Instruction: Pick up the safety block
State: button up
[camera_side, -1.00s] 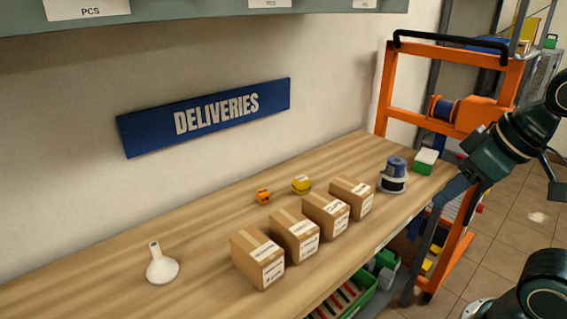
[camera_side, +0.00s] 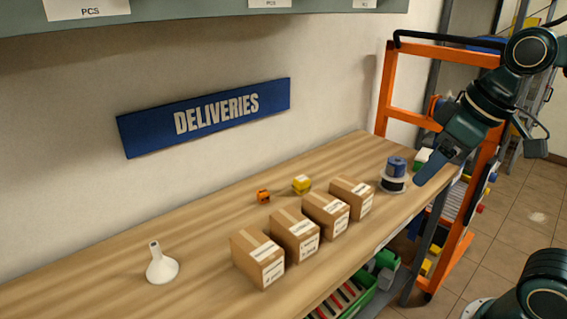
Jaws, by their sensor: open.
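No item is clearly marked as the safety block. Small candidates on the wooden bench are a yellow item with a pale label (camera_side: 301,184) and a small orange item (camera_side: 263,196), both behind the cardboard boxes. A green block with a white top (camera_side: 422,158) is at the far right end, partly hidden by my arm. My gripper (camera_side: 420,182) is at the right end of the bench, pointing down-left, just right of the blue-and-white spool (camera_side: 394,175). It is open, with nothing seen in it.
Several cardboard boxes (camera_side: 258,260) stand in a row along the front of the bench (camera_side: 90,285). An orange frame (camera_side: 384,95) is behind my arm. The bench between funnel and wall is clear.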

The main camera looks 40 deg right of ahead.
jog(key=w+d+r+n+g, duration=0.1)
jog(key=w+r+n+g, duration=0.2)
jog(key=w, duration=0.8)
jog(key=n+g, duration=0.2)
jog(key=n, duration=1)
send_over(301, 178)
notch_tip(301, 178, down, 16)
jog(key=shift+f, duration=4.25)
jog(key=shift+a, duration=0.1)
